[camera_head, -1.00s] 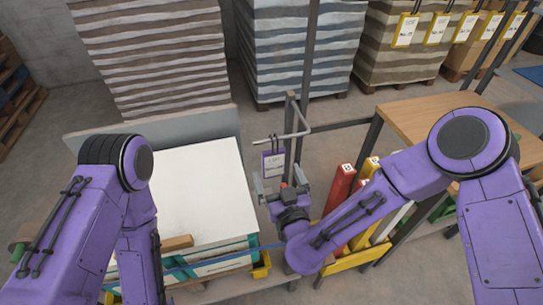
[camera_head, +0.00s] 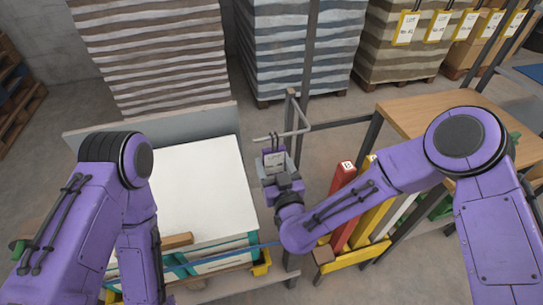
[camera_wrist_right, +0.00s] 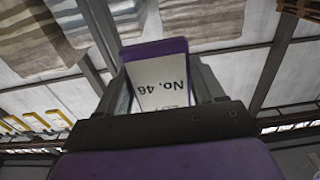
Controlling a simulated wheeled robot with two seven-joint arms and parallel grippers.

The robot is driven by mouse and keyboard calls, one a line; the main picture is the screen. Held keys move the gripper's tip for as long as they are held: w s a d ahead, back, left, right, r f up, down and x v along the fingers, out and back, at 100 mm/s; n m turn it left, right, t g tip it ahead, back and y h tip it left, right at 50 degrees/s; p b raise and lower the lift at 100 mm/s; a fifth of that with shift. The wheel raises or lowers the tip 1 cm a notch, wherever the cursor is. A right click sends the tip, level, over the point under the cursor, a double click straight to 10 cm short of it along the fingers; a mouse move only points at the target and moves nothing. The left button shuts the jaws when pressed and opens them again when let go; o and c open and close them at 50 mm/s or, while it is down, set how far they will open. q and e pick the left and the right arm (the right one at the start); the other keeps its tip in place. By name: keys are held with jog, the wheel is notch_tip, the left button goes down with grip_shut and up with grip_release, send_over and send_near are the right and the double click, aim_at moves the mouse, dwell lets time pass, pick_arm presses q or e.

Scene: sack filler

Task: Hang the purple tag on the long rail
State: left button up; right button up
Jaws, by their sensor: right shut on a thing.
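The purple tag (camera_head: 274,155), with a white label and a dark hook loop on top, is at the middle of the head view. My right gripper (camera_head: 274,165) is shut on it from below. In the right wrist view the tag (camera_wrist_right: 160,82) sits between the two fingers and its label reads "No. 46". A thin grey rail (camera_head: 290,133) sticks out from an upright post. The hook loop overlaps this rail in the picture; I cannot tell whether it is hooked over it. I cannot tell if this is the long rail. My left gripper is out of view below the left arm.
A white-topped stack (camera_head: 190,190) stands left of the right gripper. Red and yellow binder-like items (camera_head: 343,205) stand to its right, beside a wooden table (camera_head: 410,110). Several yellow tags (camera_head: 407,27) hang at upper right. Striped sack stacks (camera_head: 155,50) stand behind.

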dwell(0.5)
jog(key=shift+w+r+p, duration=0.1)
jog(key=shift+r+p, duration=1.05)
jog(key=shift+r, duration=0.3)
jog(key=b+v, duration=0.2)
jog(key=v, duration=0.8)
jog(key=w+d+f+m+h+b, duration=0.1)
jog(key=w+d+f+h, duration=0.1)
jog(key=d, duration=0.7)
jog(key=w+d+f+m+t+h+b, duration=0.1)
jog(key=w+d+f+m+h+b, duration=0.1)
jog(key=d, duration=0.7)
jog(key=shift+w+f+m+h, duration=0.3)
jog(key=shift+w+f+h, duration=0.15)
jog(key=shift+h, duration=0.35)
